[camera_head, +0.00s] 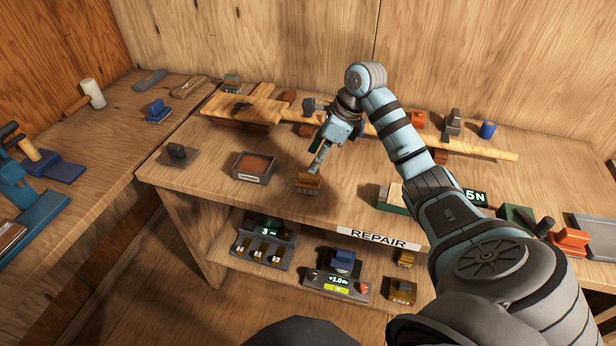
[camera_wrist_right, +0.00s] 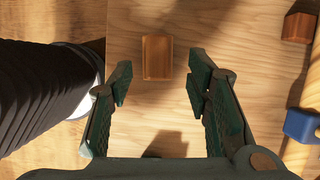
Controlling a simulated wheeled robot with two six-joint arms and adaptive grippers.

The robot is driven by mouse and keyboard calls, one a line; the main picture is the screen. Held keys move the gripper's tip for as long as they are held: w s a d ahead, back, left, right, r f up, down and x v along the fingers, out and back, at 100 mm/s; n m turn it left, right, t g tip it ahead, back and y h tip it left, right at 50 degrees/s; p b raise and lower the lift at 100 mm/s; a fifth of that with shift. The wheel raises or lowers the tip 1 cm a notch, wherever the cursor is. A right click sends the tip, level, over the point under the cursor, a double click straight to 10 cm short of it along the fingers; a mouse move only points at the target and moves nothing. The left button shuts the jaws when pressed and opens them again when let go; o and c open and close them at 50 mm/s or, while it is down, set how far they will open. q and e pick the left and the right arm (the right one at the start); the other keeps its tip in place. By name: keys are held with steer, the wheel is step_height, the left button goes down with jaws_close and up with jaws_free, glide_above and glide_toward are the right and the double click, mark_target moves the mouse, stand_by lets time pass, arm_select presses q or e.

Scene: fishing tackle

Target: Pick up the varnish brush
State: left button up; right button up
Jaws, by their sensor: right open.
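A small brown block-like thing, which looks like the varnish brush (camera_head: 308,184), sits on the workbench near its front edge, above the REPAIR sign's left end. Its front looks striped, but I cannot make out bristles clearly. In the right wrist view the brown block (camera_wrist_right: 157,57) lies ahead, between the lines of the two fingers. My right gripper (camera_head: 317,167) points down just above it, open and empty; its green fingers (camera_wrist_right: 160,78) stand apart on both sides. Whether they touch it I cannot tell. My left gripper is not in view.
A long wooden rod (camera_head: 470,150) lies behind. A lower shelf (camera_head: 290,285) holds several devices. Bare bench lies around the block.

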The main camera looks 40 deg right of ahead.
steer(key=x, duration=0.5)
steer(key=shift+a+f, duration=0.25)
steer(key=shift+f, duration=0.05)
jaws_close()
steer(key=shift+r, duration=0.1)
step_height(320, 180, up, 10)
steer(key=shift+w+f+p, duration=0.1)
steer(key=shift+f+p, duration=0.1)
steer(key=shift+p, duration=0.3)
step_height(320, 180, up, 11)
steer(key=p, duration=0.9)
steer(key=shift+f, duration=0.25)
steer(key=c, duration=0.6)
jaws_free()
steer(key=shift+f, duration=0.1)
steer(key=c, duration=0.4)
